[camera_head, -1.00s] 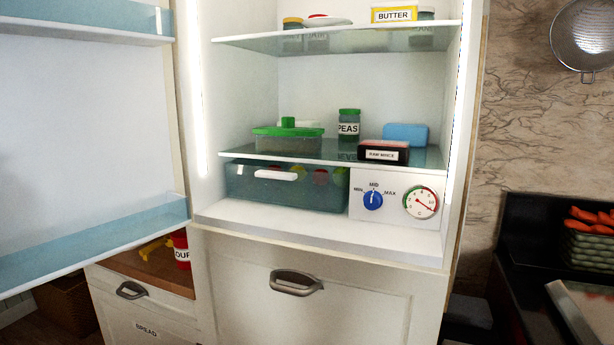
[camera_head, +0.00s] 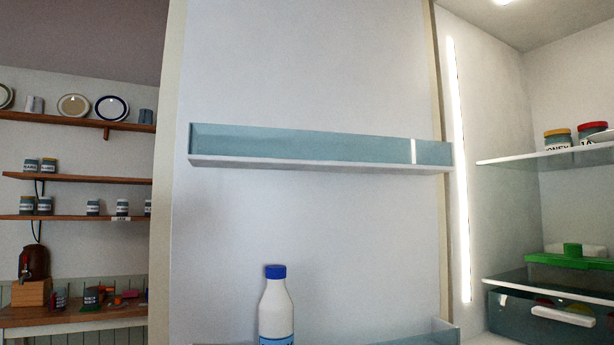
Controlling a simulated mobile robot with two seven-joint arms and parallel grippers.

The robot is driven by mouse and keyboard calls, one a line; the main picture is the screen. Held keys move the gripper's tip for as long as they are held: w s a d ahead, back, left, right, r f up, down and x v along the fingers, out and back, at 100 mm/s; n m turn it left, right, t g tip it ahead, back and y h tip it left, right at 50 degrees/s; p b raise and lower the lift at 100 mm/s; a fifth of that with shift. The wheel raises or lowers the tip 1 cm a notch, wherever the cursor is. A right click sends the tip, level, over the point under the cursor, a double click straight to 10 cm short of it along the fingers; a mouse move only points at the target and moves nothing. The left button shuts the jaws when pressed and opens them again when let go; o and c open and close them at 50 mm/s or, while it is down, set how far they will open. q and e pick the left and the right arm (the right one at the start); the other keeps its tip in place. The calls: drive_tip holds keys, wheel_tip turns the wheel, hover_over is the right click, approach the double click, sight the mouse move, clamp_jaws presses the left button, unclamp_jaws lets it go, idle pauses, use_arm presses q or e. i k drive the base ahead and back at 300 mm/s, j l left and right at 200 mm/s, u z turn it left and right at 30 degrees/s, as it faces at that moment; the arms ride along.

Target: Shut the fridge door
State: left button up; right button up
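The fridge door (camera_head: 310,230) stands open, its white inner face toward me, hinged at the right beside the lit edge of the fridge interior (camera_head: 500,100). An upper door shelf (camera_head: 320,147) with a bluish clear front is empty. A white bottle with a blue cap (camera_head: 276,310) stands at the lower door shelf, its bottom cut off by the frame. The door's free edge (camera_head: 168,200) is at the left. The door's outer face and handle are hidden. Neither of my grippers is in view.
Inside the fridge are glass shelves (camera_head: 545,156), jars (camera_head: 590,130), a green-lidded container (camera_head: 570,258) and a clear drawer (camera_head: 550,320). Beyond the door at left are wooden wall shelves (camera_head: 75,178) with jars and plates, and a counter (camera_head: 75,315) with small items.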

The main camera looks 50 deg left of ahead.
sight(304, 137)
drive_tip(key=k+j+z, duration=0.1)
drive_tip(key=j, duration=0.3)
drive_tip(key=k+j, duration=0.25)
drive_tip(key=k+j+z, duration=0.15)
drive_tip(key=j, duration=0.35)
drive_tip(key=k+j+z, duration=0.1)
drive_tip(key=k+j, duration=0.2)
drive_tip(key=k+j+z, duration=0.1)
drive_tip(key=j, duration=0.3)
drive_tip(key=k+j+z, duration=0.15)
drive_tip(key=j, duration=0.25)
drive_tip(key=k+j+z, duration=0.1)
drive_tip(key=j, duration=0.3)
drive_tip(key=k+j+z, duration=0.1)
drive_tip(key=k+j, duration=0.2)
drive_tip(key=k+j+z, duration=0.1)
drive_tip(key=j+z, duration=0.15)
drive_tip(key=j, duration=0.65)
drive_tip(key=i+j+z, duration=0.1)
drive_tip(key=j, duration=0.3)
drive_tip(key=i+j+z, duration=0.15)
drive_tip(key=j, duration=0.3)
drive_tip(key=i+j, duration=0.15)
drive_tip(key=j, duration=0.15)
drive_tip(key=i+j, duration=0.15)
drive_tip(key=j, duration=0.3)
drive_tip(key=k+z, duration=0.05)
